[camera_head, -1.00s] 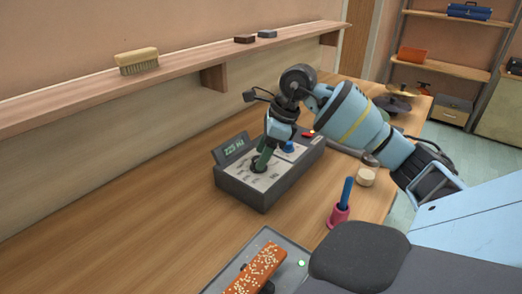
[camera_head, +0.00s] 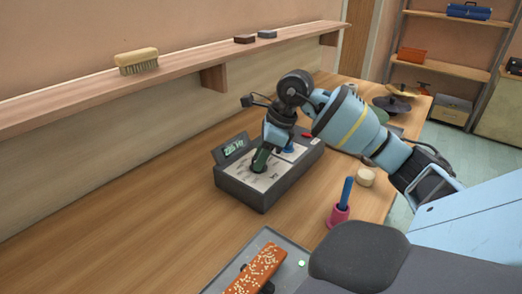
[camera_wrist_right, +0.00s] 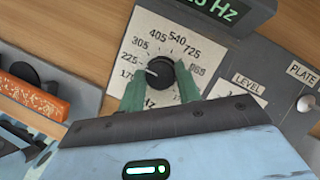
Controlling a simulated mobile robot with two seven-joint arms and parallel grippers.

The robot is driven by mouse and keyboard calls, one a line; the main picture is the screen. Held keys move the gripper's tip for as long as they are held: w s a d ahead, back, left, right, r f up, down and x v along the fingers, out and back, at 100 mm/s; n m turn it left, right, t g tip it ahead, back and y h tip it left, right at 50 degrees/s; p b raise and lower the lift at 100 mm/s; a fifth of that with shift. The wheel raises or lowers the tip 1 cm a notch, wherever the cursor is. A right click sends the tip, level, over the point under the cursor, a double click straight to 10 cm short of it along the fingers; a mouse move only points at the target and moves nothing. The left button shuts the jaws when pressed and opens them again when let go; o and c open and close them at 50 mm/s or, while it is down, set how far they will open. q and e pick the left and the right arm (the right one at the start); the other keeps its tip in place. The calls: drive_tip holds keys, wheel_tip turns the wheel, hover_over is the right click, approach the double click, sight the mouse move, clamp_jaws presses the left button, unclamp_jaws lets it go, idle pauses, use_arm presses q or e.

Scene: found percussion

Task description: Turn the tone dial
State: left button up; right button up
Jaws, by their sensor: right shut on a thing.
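The tone dial (camera_wrist_right: 160,72) is a black round knob on a white scale plate (camera_wrist_right: 150,38) marked with numbers and Hz. Its white mark points to the left side of the scale, near 225. My right gripper (camera_head: 260,164) reaches down onto the grey device (camera_head: 241,188). In the wrist view its green fingers (camera_wrist_right: 161,86) stand on either side of the dial, shut on it. In the head view the fingers hide the dial. The device's display (camera_head: 232,147) shows green digits in Hz, too blurred to read surely. My left gripper is not in view.
A pink cup with a blue stick (camera_head: 339,214) and a pale round block (camera_head: 365,177) stand to the right. An orange speckled bar (camera_head: 256,270) lies in front. The table left of the device is clear.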

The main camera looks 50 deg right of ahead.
drive_tip(key=shift+a+m+t+h+p, duration=0.1)
drive_tip(key=shift+m+t+h+p, duration=0.3)
drive_tip(key=shift+m, duration=0.95)
drive_tip(key=shift+a+m+t+h+p, duration=0.15)
drive_tip(key=shift+m+h, duration=0.35)
drive_tip(key=shift+m, duration=0.85)
drive_tip(key=shift+d, duration=0.1)
drive_tip(key=o, duration=1)
drive_tip(key=shift+c, duration=0.2)
drive_tip(key=v, duration=0.8)
drive_tip(key=shift+f, duration=0.1)
